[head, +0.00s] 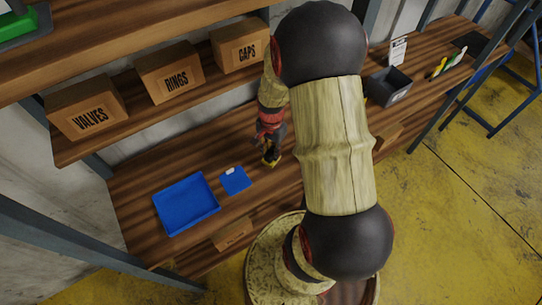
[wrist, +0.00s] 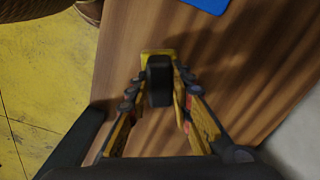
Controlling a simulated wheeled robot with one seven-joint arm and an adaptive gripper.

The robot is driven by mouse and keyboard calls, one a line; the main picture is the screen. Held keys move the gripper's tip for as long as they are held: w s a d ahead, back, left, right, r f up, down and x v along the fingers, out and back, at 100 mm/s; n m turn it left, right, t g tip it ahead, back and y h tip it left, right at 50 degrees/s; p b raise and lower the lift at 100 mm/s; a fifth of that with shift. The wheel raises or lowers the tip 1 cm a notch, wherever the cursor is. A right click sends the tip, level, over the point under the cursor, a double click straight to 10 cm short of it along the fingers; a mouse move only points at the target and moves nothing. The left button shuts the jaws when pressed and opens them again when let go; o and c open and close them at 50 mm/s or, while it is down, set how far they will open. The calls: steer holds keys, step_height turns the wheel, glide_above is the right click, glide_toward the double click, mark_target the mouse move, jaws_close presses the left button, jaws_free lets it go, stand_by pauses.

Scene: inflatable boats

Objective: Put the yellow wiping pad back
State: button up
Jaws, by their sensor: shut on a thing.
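The yellow wiping pad (wrist: 148,54) has a black block-like grip, seen from above in the wrist view. My gripper (wrist: 160,82) is shut on the black grip, one finger on each side. In the head view my gripper (head: 270,142) points down over the wooden bench, and a small yellow part of the pad (head: 271,160) shows below it. Whether the pad touches the bench is unclear. A flat blue mat (head: 235,183) with a white tag lies left of the pad, beside a blue tray (head: 185,204). A blue corner (wrist: 207,4) shows at the wrist view's top.
Boxes marked VALVES (head: 88,112), RINGS (head: 172,80) and CAPS (head: 240,45) stand on the shelf above. A small wooden label (head: 233,236) sits at the bench's front edge. A dark bin (head: 388,88) stands at the right. My arm hides the bench's middle.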

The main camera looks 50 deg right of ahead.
mark_target(271, 156)
steer(key=shift+w+d+f, duration=0.1)
steer(key=shift+w+f, duration=0.05)
steer(key=shift+w+d+f, duration=0.1)
steer(key=shift+f, duration=1.55)
steer(key=o, duration=1)
steer(key=shift+f, duration=0.1)
step_height(271, 156, up, 12)
steer(key=shift+p, duration=0.35)
steer(key=w+a+r+n+t, duration=0.1)
steer(key=w+a+r+n, duration=0.1)
steer(key=a+r+n, duration=0.45)
steer(key=s+a+r+n+t, duration=0.2)
steer(key=s+a+r+n, duration=0.2)
steer(key=a+r, duration=0.4)
steer(key=s+a+r+n+t, duration=0.2)
steer(key=s+a+r+n, duration=0.3)
steer(key=a+r, duration=0.3)
step_height(271, 156, up, 2)
steer(key=shift+s+r+n+t, duration=0.25)
steer(key=shift+s+n+t, duration=0.05)
steer(key=shift+n, duration=0.05)
